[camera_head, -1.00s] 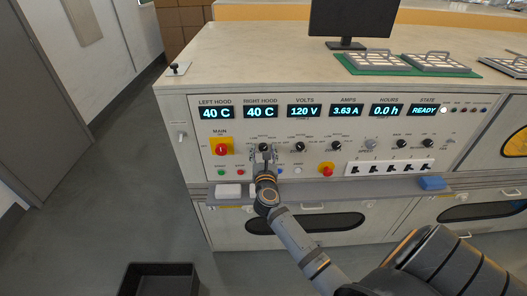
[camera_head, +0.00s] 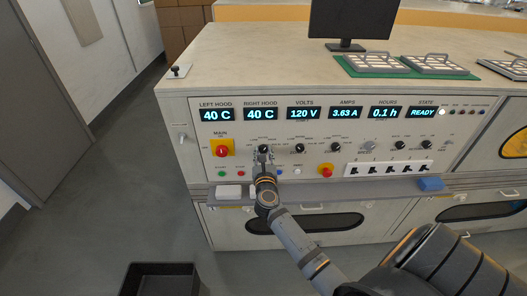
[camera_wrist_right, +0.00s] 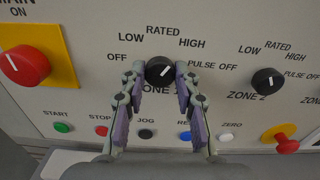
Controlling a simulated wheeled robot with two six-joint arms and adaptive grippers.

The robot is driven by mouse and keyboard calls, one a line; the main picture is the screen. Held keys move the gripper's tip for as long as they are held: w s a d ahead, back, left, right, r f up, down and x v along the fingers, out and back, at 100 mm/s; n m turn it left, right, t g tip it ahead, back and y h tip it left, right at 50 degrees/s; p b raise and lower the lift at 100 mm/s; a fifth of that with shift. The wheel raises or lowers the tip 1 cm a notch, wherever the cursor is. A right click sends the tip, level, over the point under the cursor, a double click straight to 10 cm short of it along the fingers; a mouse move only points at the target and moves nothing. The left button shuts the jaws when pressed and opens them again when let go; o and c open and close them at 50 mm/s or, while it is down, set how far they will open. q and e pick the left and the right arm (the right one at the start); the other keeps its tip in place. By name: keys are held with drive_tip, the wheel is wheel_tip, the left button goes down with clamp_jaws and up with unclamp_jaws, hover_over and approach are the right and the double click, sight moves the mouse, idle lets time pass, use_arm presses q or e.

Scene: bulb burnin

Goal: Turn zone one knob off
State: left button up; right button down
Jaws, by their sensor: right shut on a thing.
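The zone one knob (camera_wrist_right: 159,70) is a round black dial on the grey panel, with OFF at its left, LOW, RATED and HIGH above and PULSE at its right. Its white mark points up and to the right, towards the HIGH side. My right gripper (camera_wrist_right: 160,80) has a finger on each side of the knob and is shut on it. In the head view the knob (camera_head: 264,148) shows just above my right gripper (camera_head: 264,157). The lower part of the ZONE label is partly hidden by the fingers. My left gripper is out of view.
The zone two knob (camera_wrist_right: 267,81) is to the right. The red main switch (camera_wrist_right: 24,65) is to the left. A row of buttons, including a blue one (camera_wrist_right: 185,136), lies below. A ledge (camera_head: 330,191) runs under the panel, with a white block (camera_head: 228,191) on it.

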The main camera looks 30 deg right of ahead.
drive_tip(key=n+p, duration=0.4)
drive_tip(key=n, duration=0.1)
drive_tip(key=shift+r, duration=0.15)
drive_tip(key=n+p, duration=0.3)
drive_tip(key=n, duration=0.2)
drive_tip(key=shift+n+p, duration=0.4)
drive_tip(key=n+p, duration=0.4)
drive_tip(key=n, duration=0.2)
drive_tip(key=n+p, duration=0.2)
drive_tip(key=n, duration=0.3)
drive_tip(key=shift+f+n, duration=0.2)
drive_tip(key=shift+n, duration=0.1)
drive_tip(key=c, duration=1)
unclamp_jaws()
